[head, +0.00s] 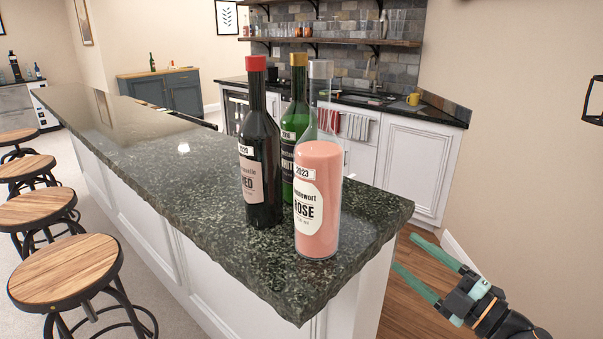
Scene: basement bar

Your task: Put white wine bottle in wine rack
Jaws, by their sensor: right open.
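The white wine bottle (294,122) is green glass with a gold cap and a white label. It stands upright on the dark stone counter (184,203), partly hidden behind a dark red wine bottle (260,165) and a pink rosé bottle (318,198). My right gripper (404,252) is open and empty, its two green fingers apart. It is at the lower right, beyond the counter's right end and apart from the bottles. My left gripper is not in view. I cannot make out a wine rack.
Stools (66,270) line the counter's left side. A blue-grey cabinet (185,95) stands farther back. The counter left of the bottles is clear.

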